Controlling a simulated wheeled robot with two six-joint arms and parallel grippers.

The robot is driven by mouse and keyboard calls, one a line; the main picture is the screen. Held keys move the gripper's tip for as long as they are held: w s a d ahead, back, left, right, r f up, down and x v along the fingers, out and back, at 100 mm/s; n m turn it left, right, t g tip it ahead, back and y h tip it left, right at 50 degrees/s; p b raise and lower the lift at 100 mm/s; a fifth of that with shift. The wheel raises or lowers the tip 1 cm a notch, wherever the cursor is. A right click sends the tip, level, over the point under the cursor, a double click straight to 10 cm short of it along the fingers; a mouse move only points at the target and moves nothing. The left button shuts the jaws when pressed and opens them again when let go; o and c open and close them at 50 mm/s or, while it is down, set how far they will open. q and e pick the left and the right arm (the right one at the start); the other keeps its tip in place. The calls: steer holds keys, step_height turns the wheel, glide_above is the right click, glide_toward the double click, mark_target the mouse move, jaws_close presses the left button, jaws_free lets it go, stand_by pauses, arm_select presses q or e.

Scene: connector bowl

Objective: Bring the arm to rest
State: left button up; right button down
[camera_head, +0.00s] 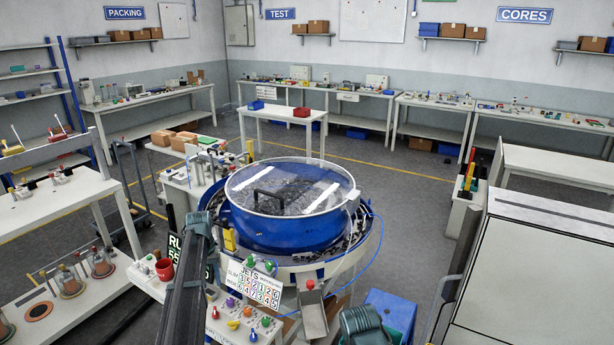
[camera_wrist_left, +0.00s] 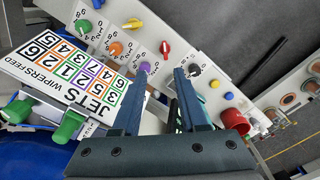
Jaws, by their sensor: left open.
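My left gripper (camera_wrist_left: 162,72) is open and empty in the left wrist view, its two dark fingers parted in front of a control panel with coloured knobs. A purple knob (camera_wrist_left: 145,67) shows by one fingertip and a dark knob (camera_wrist_left: 193,70) by the other. I cannot tell whether the fingers touch the panel. In the head view my left arm (camera_head: 186,285) reaches up from the bottom edge, left of the blue bowl (camera_head: 285,232); its fingers are not clear there. A teal part of my own body shows at the bottom edge.
The bowl has a clear lid with a black handle (camera_head: 270,197). A metal chute (camera_head: 312,310) and a blue bin (camera_head: 393,309) lie to the right.

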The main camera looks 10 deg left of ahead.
arm_select(q)
steer(key=s+d+f+m+b, duration=0.15)
steer(key=s+d, duration=0.35)
steer(key=d, duration=0.5)
steer(key=s+d+f+m+b, duration=0.1)
steer(key=s+d+m, duration=0.1)
steer(key=s+d, duration=0.65)
steer(key=s+d+f+m+b, duration=0.1)
steer(key=s+d+m, duration=0.1)
steer(key=s+d, duration=0.5)
steer(key=s+d+f+m+y+b, duration=0.1)
steer(key=s+d+m, duration=0.1)
steer(key=s+d, duration=0.5)
steer(key=d, duration=0.2)
steer(key=shift+s+d+f, duration=0.15)
steer(key=shift+d+f, duration=0.1)
steer(key=shift+d, duration=0.1)
steer(key=shift+m, duration=0.25)
